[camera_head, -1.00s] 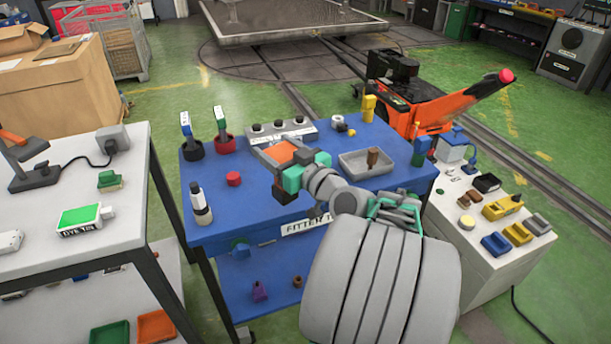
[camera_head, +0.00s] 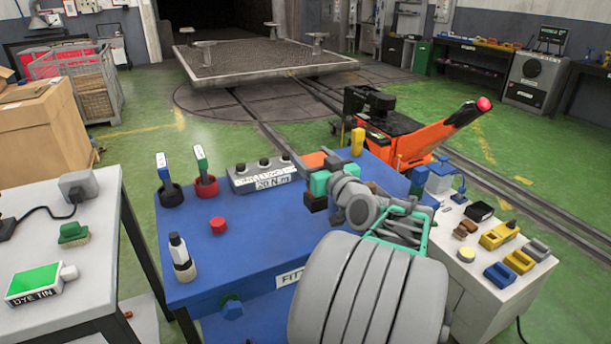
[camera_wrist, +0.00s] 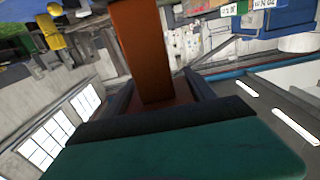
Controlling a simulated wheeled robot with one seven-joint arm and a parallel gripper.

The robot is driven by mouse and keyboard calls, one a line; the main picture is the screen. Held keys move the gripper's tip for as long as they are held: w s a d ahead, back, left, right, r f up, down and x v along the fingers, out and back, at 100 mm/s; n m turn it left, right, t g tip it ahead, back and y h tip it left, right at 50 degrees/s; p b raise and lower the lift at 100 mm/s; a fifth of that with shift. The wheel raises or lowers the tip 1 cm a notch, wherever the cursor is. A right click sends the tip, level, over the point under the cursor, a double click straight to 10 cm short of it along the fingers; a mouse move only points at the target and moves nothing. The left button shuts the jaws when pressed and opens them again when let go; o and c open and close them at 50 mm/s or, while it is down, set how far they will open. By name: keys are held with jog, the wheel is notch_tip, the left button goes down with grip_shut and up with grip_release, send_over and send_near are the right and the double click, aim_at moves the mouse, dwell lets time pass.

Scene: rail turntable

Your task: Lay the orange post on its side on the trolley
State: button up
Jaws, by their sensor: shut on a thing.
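The orange post (camera_wrist: 145,50) is between the two dark fingers of my gripper (camera_wrist: 158,95) in the wrist view, one end extending away from them. In the head view only a small orange part of the post (camera_head: 314,160) shows beside my gripper (camera_head: 308,175); the rest is hidden, and its exact tilt cannot be told. The blue trolley (camera_head: 245,255), with a partly hidden label beginning "FIT", stands below. My gripper appears over the trolley's back part, and I see no contact between post and trolley. My arm hides much of the trolley's right side.
The front middle is clear. White benches flank it; an orange pallet truck (camera_head: 410,135) stands behind.

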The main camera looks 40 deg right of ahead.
notch_tip(320, 180, down, 6)
jog(key=w, duration=0.2)
jog(key=shift+w+d, duration=0.2)
jog(key=shift+w, duration=0.15)
jog(key=shift+f+b, duration=0.2)
jog(key=shift+b, duration=0.1)
jog(key=o, duration=1.6)
jog(key=shift+c, duration=0.2)
jog(key=shift+r, duration=0.1)
